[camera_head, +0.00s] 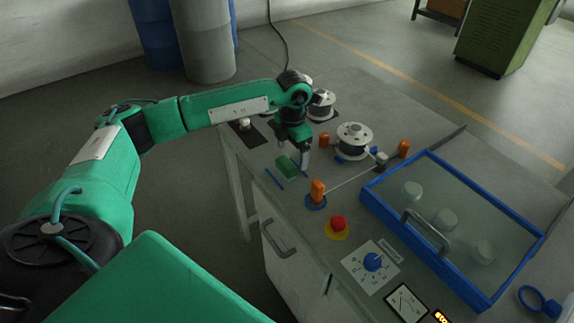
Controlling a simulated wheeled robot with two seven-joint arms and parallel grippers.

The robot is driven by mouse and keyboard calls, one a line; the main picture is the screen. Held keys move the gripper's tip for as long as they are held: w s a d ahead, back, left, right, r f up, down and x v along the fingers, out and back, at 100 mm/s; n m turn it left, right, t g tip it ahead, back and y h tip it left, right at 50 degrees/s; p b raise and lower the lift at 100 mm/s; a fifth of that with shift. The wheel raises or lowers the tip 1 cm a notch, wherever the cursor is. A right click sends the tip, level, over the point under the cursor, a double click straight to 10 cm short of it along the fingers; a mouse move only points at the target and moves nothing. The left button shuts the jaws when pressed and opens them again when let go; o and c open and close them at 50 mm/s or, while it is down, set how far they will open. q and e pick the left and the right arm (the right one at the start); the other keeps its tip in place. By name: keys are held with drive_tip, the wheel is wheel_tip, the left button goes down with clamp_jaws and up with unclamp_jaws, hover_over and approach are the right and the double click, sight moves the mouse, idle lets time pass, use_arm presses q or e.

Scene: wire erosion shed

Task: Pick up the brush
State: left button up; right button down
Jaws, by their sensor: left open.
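A small green block (287,168), which I take to be the brush, lies on the grey bench near its left front edge, with short thin blue strips beside it. Its bristles cannot be made out. My left gripper (304,164) points down just right of the block, close to it. Its jaws are open and seem empty; whether a finger touches the block cannot be told. My right gripper is not in view.
Spools (354,140) and orange posts (318,190) stand right of the gripper. A red button (338,223) and a dial (373,262) are nearer the front. A blue-framed clear cover (481,293) fills the right side.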

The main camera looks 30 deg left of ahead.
sight(291, 161)
use_arm(q)
drive_tip(key=shift+f+p, duration=0.4)
drive_tip(key=f+p, duration=0.1)
drive_tip(key=f, duration=0.2)
drive_tip(key=shift+a+f+p, duration=0.2)
drive_tip(key=shift+f+p, duration=0.1)
drive_tip(key=shift+p, duration=0.05)
drive_tip(key=shift+f, duration=0.5)
drive_tip(key=c, duration=1.1)
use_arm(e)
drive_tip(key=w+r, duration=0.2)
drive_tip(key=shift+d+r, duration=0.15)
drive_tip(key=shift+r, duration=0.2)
